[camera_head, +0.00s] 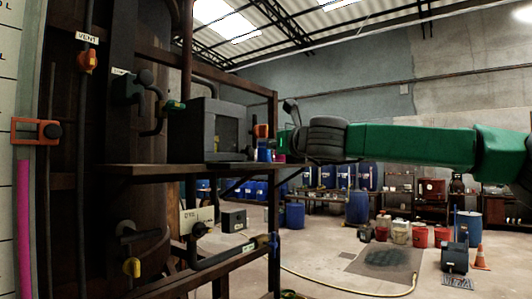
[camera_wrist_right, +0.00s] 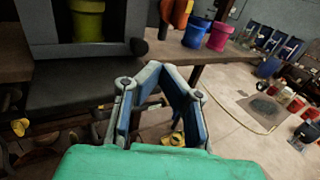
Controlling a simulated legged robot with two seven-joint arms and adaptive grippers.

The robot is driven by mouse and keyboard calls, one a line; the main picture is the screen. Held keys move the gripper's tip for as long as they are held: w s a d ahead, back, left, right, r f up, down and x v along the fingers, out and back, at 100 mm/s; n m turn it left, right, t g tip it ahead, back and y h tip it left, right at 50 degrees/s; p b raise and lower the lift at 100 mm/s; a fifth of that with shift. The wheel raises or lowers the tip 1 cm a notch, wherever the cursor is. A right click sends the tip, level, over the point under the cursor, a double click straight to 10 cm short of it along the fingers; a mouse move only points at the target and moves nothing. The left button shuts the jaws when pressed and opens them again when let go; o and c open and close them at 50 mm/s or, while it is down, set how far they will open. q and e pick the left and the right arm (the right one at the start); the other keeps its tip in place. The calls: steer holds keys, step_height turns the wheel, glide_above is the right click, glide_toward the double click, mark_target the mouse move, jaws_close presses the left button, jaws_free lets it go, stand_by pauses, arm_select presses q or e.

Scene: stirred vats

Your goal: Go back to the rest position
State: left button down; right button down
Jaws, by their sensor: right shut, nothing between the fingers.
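My right arm (camera_head: 420,143) reaches in from the right in the head view, its green and dark grey links stretched out roughly level. My right gripper (camera_head: 285,142) is at its far end, beside the outer end of the dark shelf; its fingers are hard to make out there. In the right wrist view the right gripper (camera_wrist_right: 160,72) shows blue-padded fingers that are shut and empty, in front of the shelf edge. My left gripper is in neither view.
The dark shelf (camera_head: 135,170) carries a grey box (camera_head: 190,130), a blue cup (camera_wrist_right: 196,32) and a pink cup (camera_wrist_right: 219,37). A yellow-green container (camera_wrist_right: 88,22) stands inside the box. Valves and pipes line the left. Open floor (camera_head: 320,255) lies right.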

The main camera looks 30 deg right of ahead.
steer(key=s+d+f+b, duration=0.1)
steer(key=s+d+b, duration=0.1)
steer(key=s+d, duration=0.3)
steer(key=w+a+f+n+g+y+b, duration=0.15)
steer(key=a+f+n, duration=0.35)
steer(key=f, duration=0.7)
steer(key=w+a+f+n+g+b, duration=0.15)
steer(key=a+f+n, duration=0.3)
steer(key=f, duration=0.65)
steer(key=w+a+f+n+g, duration=0.15)
steer(key=a+f+n, duration=0.35)
steer(key=f, duration=0.7)
steer(key=s+a+f+n+g+y+b, duration=0.1)
steer(key=s+a+f+n+g, duration=0.25)
steer(key=f, duration=0.85)
steer(key=s+a+f+n+g+b, duration=0.15)
steer(key=s+f+n, duration=0.35)
steer(key=f, duration=0.6)
steer(key=s+f+n+g+b, duration=0.35)
steer(key=s+f+n, duration=0.55)
steer(key=s+f, duration=1)
steer(key=s+d+f+n+g, duration=0.1)
steer(key=s+f+n+g, duration=0.1)
steer(key=s, duration=0.5)
steer(key=s+d+f+n+g+b, duration=0.1)
steer(key=s+d+f+n+g, duration=0.1)
steer(key=s, duration=0.5)
steer(key=shift+s+f+n+h, duration=0.25)
steer(key=shift+f+n+h, duration=0.1)
steer(key=shift+f+n, duration=0.55)
